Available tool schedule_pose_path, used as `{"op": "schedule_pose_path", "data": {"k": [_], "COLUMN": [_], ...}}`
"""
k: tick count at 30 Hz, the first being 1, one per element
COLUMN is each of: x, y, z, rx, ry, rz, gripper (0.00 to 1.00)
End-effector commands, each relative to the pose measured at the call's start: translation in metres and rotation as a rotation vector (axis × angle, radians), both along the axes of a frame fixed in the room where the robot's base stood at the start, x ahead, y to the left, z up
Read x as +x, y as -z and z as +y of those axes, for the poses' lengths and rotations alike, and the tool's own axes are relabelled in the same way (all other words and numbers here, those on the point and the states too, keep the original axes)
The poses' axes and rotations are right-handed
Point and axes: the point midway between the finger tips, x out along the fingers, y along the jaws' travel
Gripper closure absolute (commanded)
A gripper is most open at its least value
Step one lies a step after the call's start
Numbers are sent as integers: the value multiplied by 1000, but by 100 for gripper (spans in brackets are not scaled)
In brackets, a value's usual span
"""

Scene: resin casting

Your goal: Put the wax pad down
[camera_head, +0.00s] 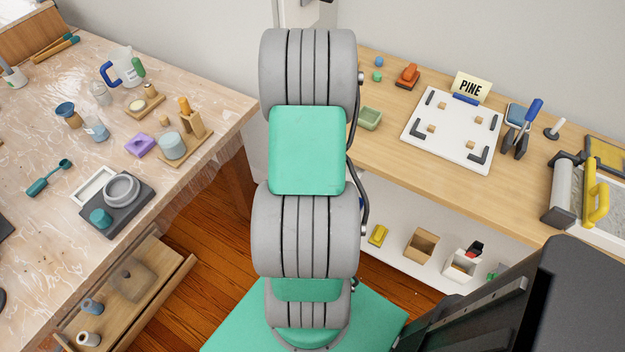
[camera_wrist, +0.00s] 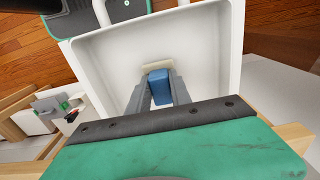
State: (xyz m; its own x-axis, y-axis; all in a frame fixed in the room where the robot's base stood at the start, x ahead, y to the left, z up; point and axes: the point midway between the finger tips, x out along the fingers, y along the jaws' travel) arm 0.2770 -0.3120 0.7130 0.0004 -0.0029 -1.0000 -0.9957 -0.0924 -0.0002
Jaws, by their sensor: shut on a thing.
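My gripper (camera_wrist: 161,83) shows in the wrist view, its two grey fingers shut on a small blue block. I take this blue block with the cream strip at its far end as the wax pad (camera_wrist: 158,77). It is over the inside of a white, shallow, walled tray (camera_wrist: 103,72). I cannot tell whether the pad touches the tray floor. The head view does not show my gripper or the pad; my grey and green arm fills the middle of that view.
In the head view, a cluttered workbench (camera_head: 225,105) stands left, with a purple block (camera_head: 140,146) and a grey mould. A wooden bench (camera_head: 385,150) at right holds a white board (camera_head: 420,135), a PINE sign (camera_head: 470,88) and tools. Its lower shelf (camera_head: 385,205) carries small boxes.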

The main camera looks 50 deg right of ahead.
Motion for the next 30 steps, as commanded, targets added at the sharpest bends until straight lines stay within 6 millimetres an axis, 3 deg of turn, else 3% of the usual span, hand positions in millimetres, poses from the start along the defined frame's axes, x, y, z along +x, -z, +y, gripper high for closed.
{"op": "schedule_pose_path", "data": {"k": [2,3,10,17,21,30], "x": [0,0,0,-1,0,1], "y": [4,3,3,3,-8,-81], "z": [0,0,0,0,-1,-1], "rx": [0,0,1,1,-1,-6], "ry": [0,0,0,0,0,0], "rz": [0,0,1,1,-1,-4], "gripper": [100,74,55,53,53,53]}}
